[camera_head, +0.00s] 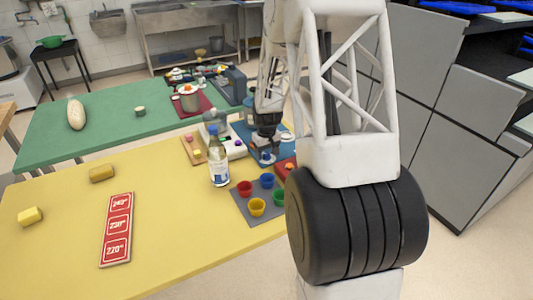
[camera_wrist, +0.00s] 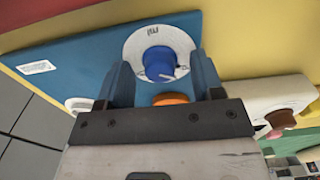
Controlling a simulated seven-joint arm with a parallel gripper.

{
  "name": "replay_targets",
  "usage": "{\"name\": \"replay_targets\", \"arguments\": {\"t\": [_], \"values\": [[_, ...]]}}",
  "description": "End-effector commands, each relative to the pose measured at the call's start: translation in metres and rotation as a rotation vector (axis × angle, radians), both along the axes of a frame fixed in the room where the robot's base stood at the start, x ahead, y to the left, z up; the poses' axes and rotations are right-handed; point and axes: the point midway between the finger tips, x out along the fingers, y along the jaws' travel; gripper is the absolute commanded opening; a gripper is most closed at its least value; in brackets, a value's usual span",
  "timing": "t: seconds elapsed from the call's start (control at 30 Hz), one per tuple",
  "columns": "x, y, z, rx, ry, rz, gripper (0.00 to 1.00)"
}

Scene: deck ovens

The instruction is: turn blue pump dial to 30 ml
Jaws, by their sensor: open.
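The blue pump dial (camera_wrist: 160,62) is a round blue knob with a white pointer mark. It sits on a white disc (camera_wrist: 135,46) with small lettering, on a blue board (camera_wrist: 75,55). In the wrist view, my gripper (camera_wrist: 161,66) is open, with one finger to each side of the knob. Whether either finger touches it I cannot tell. In the head view, my gripper (camera_head: 266,138) is low over the blue board (camera_head: 284,133), and the dial is too small to read. An orange part (camera_wrist: 171,98) shows between the fingers, partly hidden by the gripper.
A clear bottle (camera_head: 218,165) stands left of my gripper. Several coloured cups (camera_head: 257,207) stand on a grey mat (camera_head: 240,204) in front. A white device (camera_wrist: 282,98) is right of the fingers. The yellow table (camera_head: 170,225) has free room.

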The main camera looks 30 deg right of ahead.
Motion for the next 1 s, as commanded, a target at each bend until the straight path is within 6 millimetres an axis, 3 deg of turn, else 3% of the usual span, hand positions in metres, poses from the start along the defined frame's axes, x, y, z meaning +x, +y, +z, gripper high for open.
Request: {"name": "replay_targets", "arguments": {"t": [0.27,0.6,1.0], "values": [[-0.0002,0.0001,-0.0006,0.000,0.000,0.000,0.61],[-0.0002,0.0002,-0.0007,0.000,0.001,0.000,0.12],[-0.0007,0.0004,-0.0009,0.000,0.002,-0.064,0.12]]}}
